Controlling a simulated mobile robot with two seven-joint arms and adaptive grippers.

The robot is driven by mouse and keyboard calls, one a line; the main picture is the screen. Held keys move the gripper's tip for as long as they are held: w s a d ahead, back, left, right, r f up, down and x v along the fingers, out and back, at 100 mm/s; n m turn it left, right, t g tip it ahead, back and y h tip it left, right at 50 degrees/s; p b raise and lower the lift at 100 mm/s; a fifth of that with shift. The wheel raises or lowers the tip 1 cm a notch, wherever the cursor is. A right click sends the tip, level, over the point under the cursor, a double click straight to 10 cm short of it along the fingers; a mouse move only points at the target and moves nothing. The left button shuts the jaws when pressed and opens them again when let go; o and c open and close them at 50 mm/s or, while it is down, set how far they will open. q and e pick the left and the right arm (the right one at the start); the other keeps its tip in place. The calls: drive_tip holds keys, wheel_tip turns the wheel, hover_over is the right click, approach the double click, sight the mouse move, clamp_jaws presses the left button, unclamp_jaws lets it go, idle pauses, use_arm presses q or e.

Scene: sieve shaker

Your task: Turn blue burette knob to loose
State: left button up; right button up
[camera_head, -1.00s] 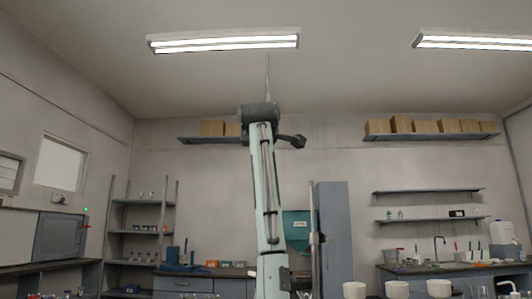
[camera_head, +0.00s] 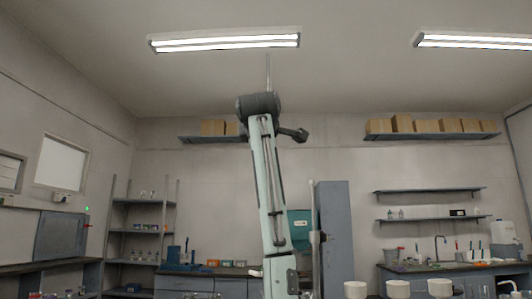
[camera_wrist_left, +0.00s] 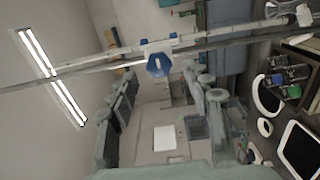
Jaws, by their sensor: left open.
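The blue burette knob (camera_wrist_left: 157,65) shows in the left wrist view, on a white fitting on a long, thin burette tube (camera_wrist_left: 90,67). The tube crosses the picture nearly side to side, as this view is turned. Nothing touches the knob there. In the head view, my mint arm rises in the middle to a dark joint, with a dark part sticking out to its right. I cannot make out gripper fingers in either view. The knob cannot be made out in the head view. My right gripper does not show.
A slim upright pole (camera_head: 315,240) stands right of my arm. Behind are a tall grey cabinet (camera_head: 333,235) and a teal unit (camera_head: 297,224). White containers (camera_head: 398,289) stand at the lower right. In the wrist view, dark-capped bottles (camera_wrist_left: 285,76) sit at the right.

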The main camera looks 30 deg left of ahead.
use_arm(q)
drive_tip(key=v, duration=0.9)
drive_tip(key=shift+a, duration=0.1)
